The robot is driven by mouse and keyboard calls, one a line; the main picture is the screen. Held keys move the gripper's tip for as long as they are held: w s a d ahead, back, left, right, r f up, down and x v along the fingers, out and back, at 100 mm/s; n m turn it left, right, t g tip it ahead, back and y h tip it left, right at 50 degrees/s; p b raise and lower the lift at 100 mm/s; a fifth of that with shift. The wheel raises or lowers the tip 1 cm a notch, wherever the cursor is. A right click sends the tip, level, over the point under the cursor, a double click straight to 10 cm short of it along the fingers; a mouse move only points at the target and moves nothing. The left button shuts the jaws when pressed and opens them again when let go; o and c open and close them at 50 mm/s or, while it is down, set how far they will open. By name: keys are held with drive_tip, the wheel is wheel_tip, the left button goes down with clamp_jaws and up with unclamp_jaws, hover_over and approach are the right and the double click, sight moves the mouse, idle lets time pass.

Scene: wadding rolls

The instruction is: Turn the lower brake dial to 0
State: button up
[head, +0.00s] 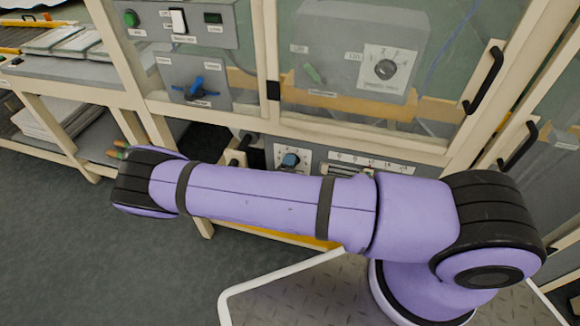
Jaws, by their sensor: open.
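A blue knob (290,160) sits on a pale dial plate with scale marks, low on the front of the machine, just above my arm. Its lower edge is close to the arm, and its labels are too small to read. A second, dark dial (385,68) on a white plate is higher up, behind the clear door. The rest of the gripper is hidden.
My purple arm crosses the picture and hides part of the lower panel. A blue lever (198,88) and a panel with a green button (131,18) are at upper left. A door handle (484,80) projects at right. A bench (45,82) stands left; floor (90,250) is clear lower left.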

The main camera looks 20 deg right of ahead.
drive_tip(key=v, duration=1)
drive_tip(key=s+d+r+m+g, duration=0.1)
drive_tip(key=d+r+m+g, duration=0.3)
drive_tip(key=r+m, duration=0.6)
drive_tip(key=d+r+m+g+y, duration=0.1)
drive_tip(key=r+m+g, duration=0.5)
drive_tip(key=r+m, duration=0.4)
drive_tip(key=s+d+r+m+g, duration=0.1)
drive_tip(key=d+r+m+g, duration=0.3)
drive_tip(key=r+m, duration=0.6)
drive_tip(key=s+d+r+m+t+y, duration=0.2)
drive_tip(key=s+r+m+y, duration=0.2)
drive_tip(key=s+r+m, duration=0.4)
drive_tip(key=s+d+r+m+t+y, duration=0.2)
drive_tip(key=s+r+m+y, duration=0.3)
drive_tip(key=s+r+m, duration=0.4)
drive_tip(key=shift+s+r+t+y, duration=0.35)
drive_tip(key=shift+s+r, duration=0.35)
drive_tip(key=shift+r, duration=2.9)
drive_tip(key=shift+c, duration=0.2)
